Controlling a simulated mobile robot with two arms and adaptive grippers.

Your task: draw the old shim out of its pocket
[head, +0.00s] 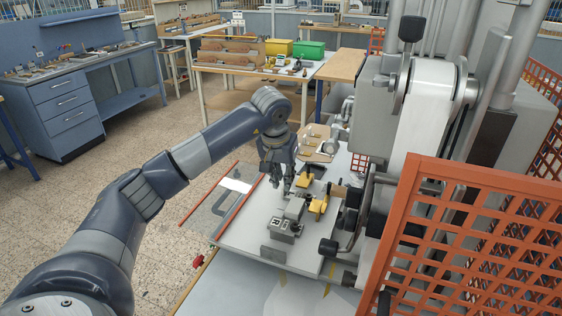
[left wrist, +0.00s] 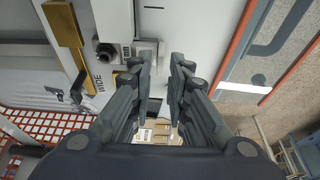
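My left gripper (head: 276,181) hangs fingers-down over the grey machine bed, left of the yellow clamp parts. In the left wrist view my left gripper (left wrist: 165,70) has its two fingers apart with nothing held between them. The pale plate under it carries a brass-coloured block (left wrist: 62,22), a black knob (left wrist: 105,50) and a printed word, WIDE. I cannot make out the old shim or its pocket for certain in either view. My right gripper is not in view.
A grey block marked R (head: 283,229) and yellow clamps (head: 318,206) stand on the bed (head: 243,228). The press (head: 425,120) and orange mesh guard (head: 470,240) close off the right.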

